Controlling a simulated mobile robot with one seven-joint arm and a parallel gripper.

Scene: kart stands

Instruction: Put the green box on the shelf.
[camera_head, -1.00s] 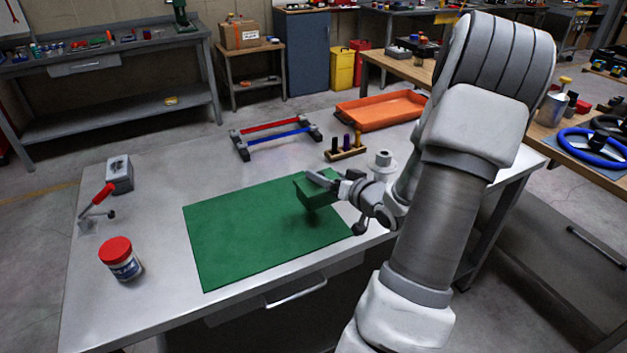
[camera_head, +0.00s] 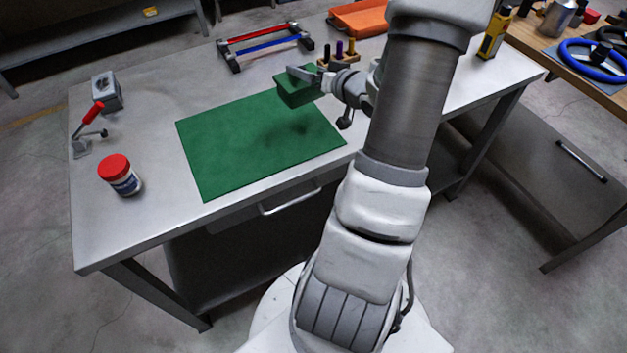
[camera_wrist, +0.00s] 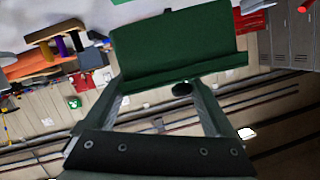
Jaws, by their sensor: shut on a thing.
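The green box (camera_head: 296,93) is held in the air above the far right part of the green mat (camera_head: 235,150), with its shadow on the mat below. My gripper (camera_head: 308,77) is shut on it. In the wrist view the box (camera_wrist: 180,48) fills the upper middle, between the ends of the two fingers. A grey bench with a low shelf board (camera_head: 100,42) shows in part at the upper left, across the floor from the table. I cannot tell whether this is the task's shelf.
The grey table (camera_head: 150,215) carries a red-lidded jar (camera_head: 120,176), a red-handled clamp (camera_head: 88,130), a grey block (camera_head: 107,92), a red-and-blue-barred rack (camera_head: 265,45), a peg holder (camera_head: 340,57), an orange tray (camera_head: 360,17) and a yellow device (camera_head: 494,36). Open floor lies left.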

